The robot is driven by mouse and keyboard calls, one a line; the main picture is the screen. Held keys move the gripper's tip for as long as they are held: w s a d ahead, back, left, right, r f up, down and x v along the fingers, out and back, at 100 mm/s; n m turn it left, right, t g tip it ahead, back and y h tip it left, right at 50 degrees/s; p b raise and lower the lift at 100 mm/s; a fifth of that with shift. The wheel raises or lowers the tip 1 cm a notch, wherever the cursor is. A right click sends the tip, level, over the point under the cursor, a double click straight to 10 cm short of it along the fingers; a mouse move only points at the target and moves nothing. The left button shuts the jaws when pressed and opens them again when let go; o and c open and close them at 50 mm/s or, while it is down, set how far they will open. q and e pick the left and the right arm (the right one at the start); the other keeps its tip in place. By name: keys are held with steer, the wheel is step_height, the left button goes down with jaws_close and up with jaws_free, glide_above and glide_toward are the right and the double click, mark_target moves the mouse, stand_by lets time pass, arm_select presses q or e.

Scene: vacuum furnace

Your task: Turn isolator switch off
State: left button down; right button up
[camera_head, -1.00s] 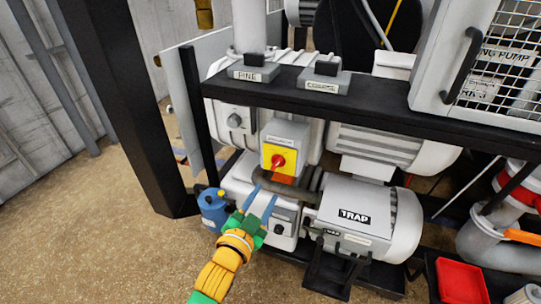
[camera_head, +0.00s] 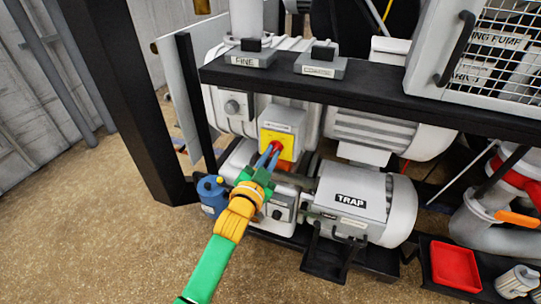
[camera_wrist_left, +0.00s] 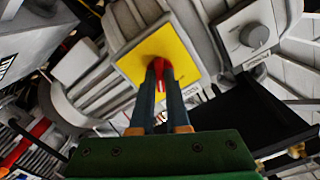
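The isolator switch is a red rotary handle on a yellow plate (camera_head: 285,142), on the front of a grey box (camera_head: 283,120). In the left wrist view the yellow plate (camera_wrist_left: 133,64) fills the upper middle, with the red handle (camera_wrist_left: 160,68) at its centre. My left gripper (camera_head: 270,157) reaches up from below with its blue fingers at the handle. In the wrist view its fingertips (camera_wrist_left: 161,75) lie close on both sides of the handle, seemingly shut on it. The fingers partly hide the handle. My right gripper is not in view.
A black frame bar (camera_head: 370,95) crosses above the switch, with a black post (camera_head: 115,90) to the left. The TRAP cylinder (camera_head: 350,200) is at lower right. A blue canister (camera_head: 212,195) stands left of my wrist. A red tray (camera_head: 455,265) lies lower right.

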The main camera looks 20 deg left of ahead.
arm_select(q)
steer(key=shift+n, duration=0.3)
steer(key=shift+r+n+p, duration=0.1)
steer(key=shift+n+p, duration=0.5)
steer(key=shift+n, duration=0.1)
steer(key=n+p, duration=0.2)
steer(key=n, duration=0.2)
steer(key=n+p, duration=0.1)
steer(key=n, duration=0.4)
steer(key=shift+n+p, duration=0.35)
steer(key=shift+n, duration=0.05)
steer(key=c, duration=0.9)
jaws_free()
steer(key=shift+w+d, duration=0.1)
steer(key=s, duration=0.7)
